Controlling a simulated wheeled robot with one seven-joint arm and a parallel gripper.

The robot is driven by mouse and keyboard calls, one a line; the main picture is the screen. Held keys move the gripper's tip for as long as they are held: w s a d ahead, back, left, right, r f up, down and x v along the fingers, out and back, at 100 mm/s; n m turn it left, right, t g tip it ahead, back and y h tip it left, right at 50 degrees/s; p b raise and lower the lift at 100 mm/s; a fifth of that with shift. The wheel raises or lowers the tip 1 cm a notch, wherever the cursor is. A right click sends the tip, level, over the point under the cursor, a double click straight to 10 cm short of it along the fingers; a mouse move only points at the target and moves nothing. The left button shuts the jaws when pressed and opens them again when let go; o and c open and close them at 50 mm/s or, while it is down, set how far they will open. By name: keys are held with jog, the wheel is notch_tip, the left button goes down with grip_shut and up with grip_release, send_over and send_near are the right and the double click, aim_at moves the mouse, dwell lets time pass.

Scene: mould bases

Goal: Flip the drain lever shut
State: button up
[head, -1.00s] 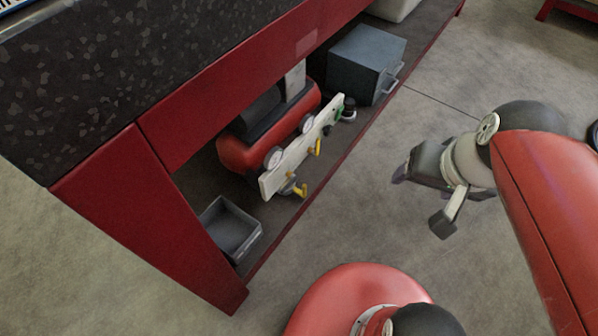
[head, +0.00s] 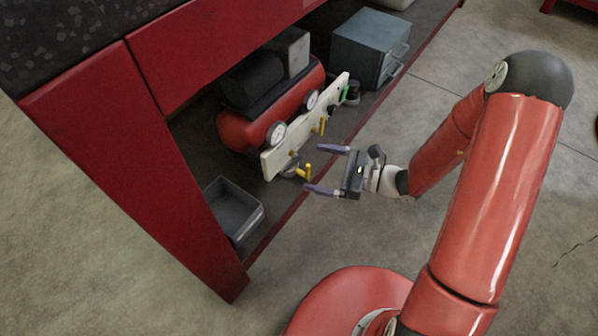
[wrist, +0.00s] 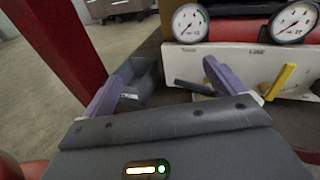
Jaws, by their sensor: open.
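A cream valve panel (head: 283,155) stands on the low shelf in front of a red compressor tank (head: 240,132). A yellow lever (head: 305,172) sticks out near its near end, and another yellow lever (head: 321,126) sits farther along. I cannot read which is the drain lever. My gripper (head: 319,169) is open and empty, its purple fingers pointing at the panel, with the nearer lever between the fingertips in the head view; contact cannot be told. In the wrist view a dark bar (wrist: 193,88) lies between the fingers, and a yellow lever (wrist: 280,82) stands right of them.
Two gauges (head: 276,134) are mounted on the panel. A grey open bin (head: 236,207) sits left of it, and a blue-grey box (head: 368,50) beyond it. The red bench leg (head: 130,170) and upper beam frame the shelf. Floor in front is clear.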

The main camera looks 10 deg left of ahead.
aim_at(293, 166)
notch_tip(293, 166, down, 9)
jog(key=w+m+t+b, duration=0.1)
jog(key=w+m+t, duration=0.2)
jog(key=m+t, duration=0.35)
jog(key=shift+m+g, duration=0.35)
jog(key=shift+m, duration=0.1)
jog(key=x, duration=0.3)
jog(key=b+x, duration=0.1)
jog(key=x, duration=0.3)
jog(key=shift+s+a+f, duration=0.1)
jog(key=shift+a+f, duration=0.1)
jog(key=shift+c, duration=0.3)
jog(key=c, duration=1.3)
jog(key=n, duration=0.1)
jog(key=f+n, duration=0.1)
jog(key=n, duration=0.1)
jog(key=shift+s+b, duration=0.15)
jog(key=shift+b, duration=0.25)
jog(key=o, duration=1.4)
jog(key=shift+c, duration=0.2)
